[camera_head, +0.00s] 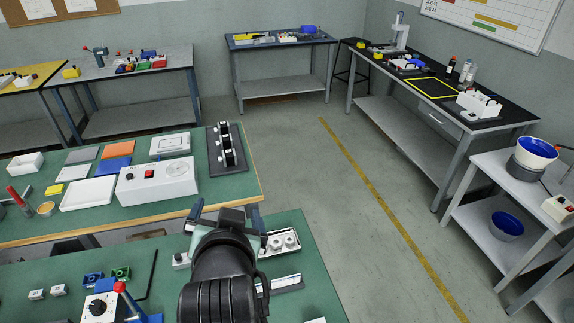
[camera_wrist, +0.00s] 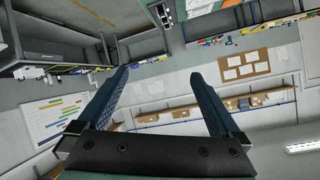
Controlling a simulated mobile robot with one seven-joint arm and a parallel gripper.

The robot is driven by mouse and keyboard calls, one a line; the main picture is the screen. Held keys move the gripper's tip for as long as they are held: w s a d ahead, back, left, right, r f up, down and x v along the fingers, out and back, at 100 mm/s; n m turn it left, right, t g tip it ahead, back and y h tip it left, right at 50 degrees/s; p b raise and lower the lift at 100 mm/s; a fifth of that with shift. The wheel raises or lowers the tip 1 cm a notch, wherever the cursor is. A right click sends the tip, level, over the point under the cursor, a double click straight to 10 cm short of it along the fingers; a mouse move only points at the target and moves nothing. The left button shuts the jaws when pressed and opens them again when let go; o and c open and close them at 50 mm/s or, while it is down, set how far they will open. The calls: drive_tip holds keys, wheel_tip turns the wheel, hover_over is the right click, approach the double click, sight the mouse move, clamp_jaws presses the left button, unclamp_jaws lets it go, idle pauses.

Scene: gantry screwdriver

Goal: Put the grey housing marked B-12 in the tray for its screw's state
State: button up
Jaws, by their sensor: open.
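My gripper (camera_head: 226,210) is held up over the near green bench, its two blue fingers spread apart. In the wrist view the fingers (camera_wrist: 158,72) are apart with nothing between them, and that camera faces the room and a wall. I cannot make out a B-12 mark or identify the grey housing. On the far green bench lie a shallow white tray (camera_head: 88,194), a grey flat piece (camera_head: 82,155), an orange flat piece (camera_head: 118,148) and a white tray-like piece (camera_head: 171,143). Which tray stands for which screw state cannot be read.
A white box with a red switch (camera_head: 157,182) and a black rack (camera_head: 228,150) stand on the far green bench. The near bench holds a white case with round parts (camera_head: 283,242), partly hidden by my arm, and a control box (camera_head: 100,308).

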drive_tip(key=d+r+t, duration=0.2)
drive_tip(key=r+t, duration=0.1)
drive_tip(key=r, duration=0.6)
drive_tip(key=d+r+t, duration=0.2)
drive_tip(key=r+t, duration=0.1)
drive_tip(key=r, duration=0.6)
drive_tip(key=s+d+r+t, duration=0.2)
drive_tip(key=s+r+t, duration=0.1)
drive_tip(key=r, duration=0.4)
drive_tip(key=s+d+r+n+t+h, duration=0.1)
drive_tip(key=s+r+t, duration=0.2)
drive_tip(key=r, duration=0.4)
drive_tip(key=s+d+r+n+t+h, duration=0.1)
drive_tip(key=s+d+r+t, duration=0.1)
drive_tip(key=s+r, duration=0.3)
wheel_tip(320, 180, up, 3)
drive_tip(key=shift+s+d+f+t, duration=0.15)
drive_tip(key=shift+d+t, duration=0.15)
drive_tip(key=shift+t, duration=0.2)
